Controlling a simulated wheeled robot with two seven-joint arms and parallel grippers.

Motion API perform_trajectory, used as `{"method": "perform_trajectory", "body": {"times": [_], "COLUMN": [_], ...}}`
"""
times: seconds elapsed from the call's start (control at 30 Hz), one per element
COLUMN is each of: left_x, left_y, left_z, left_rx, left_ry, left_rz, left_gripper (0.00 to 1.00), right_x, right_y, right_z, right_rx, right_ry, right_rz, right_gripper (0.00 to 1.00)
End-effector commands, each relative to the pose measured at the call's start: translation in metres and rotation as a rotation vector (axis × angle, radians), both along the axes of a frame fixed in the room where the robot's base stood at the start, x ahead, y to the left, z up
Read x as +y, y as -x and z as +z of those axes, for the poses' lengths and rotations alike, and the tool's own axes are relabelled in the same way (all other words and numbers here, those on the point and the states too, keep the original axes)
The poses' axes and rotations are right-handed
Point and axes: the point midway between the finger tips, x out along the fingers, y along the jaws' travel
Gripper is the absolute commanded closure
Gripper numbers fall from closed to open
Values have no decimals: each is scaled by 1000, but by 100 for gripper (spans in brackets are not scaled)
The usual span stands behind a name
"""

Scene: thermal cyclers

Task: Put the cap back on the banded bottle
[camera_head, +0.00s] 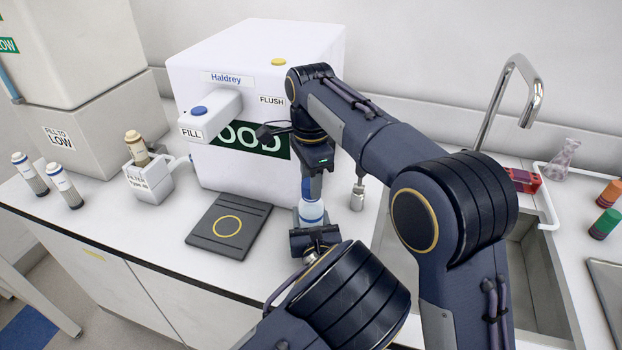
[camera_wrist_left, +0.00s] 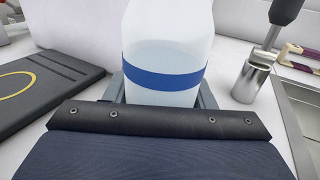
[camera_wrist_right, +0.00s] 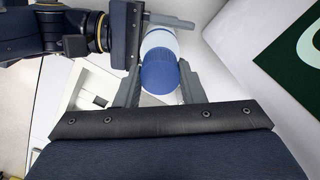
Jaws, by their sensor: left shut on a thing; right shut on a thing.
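The banded bottle (camera_head: 311,208) stands upright near the counter's front, white and translucent with a blue band. It fills the middle of the left wrist view (camera_wrist_left: 165,85), its top cut off there. My left gripper (camera_head: 314,236) is shut on the bottle's body, a finger on each side. The blue cap (camera_wrist_right: 159,76) is between the fingers of my right gripper (camera_wrist_right: 158,88), which is shut on it from above. The cap is in line with the bottle's top; I cannot tell whether it is fully seated. In the head view my right gripper (camera_head: 312,186) largely hides the cap.
A white Haldrey machine (camera_head: 240,70) stands behind. A dark pad with a yellow ring (camera_head: 205,235) lies left of the bottle. A metal cylinder (camera_head: 357,195) stands close at right, before the sink (camera_head: 530,270). Two capped bottles (camera_head: 65,186) and a filter holder (camera_head: 150,183) are at left.

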Motion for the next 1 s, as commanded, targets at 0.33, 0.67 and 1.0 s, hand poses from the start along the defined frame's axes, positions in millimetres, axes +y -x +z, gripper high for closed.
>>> {"method": "perform_trajectory", "body": {"times": [0.33,0.67,1.0], "left_x": [0,0,0], "left_y": [0,0,0], "left_z": [0,0,0], "left_rx": [0,0,0], "left_ry": [0,0,0], "left_rz": [-1,0,0], "left_gripper": [100,100,100], "right_x": [0,0,0], "right_y": [0,0,-1], "right_z": [0,2,40], "right_rx": [-2,-2,-2], "right_ry": [-1,-1,-1], "right_rz": [3,4,5], "right_gripper": [48,42,42]}}
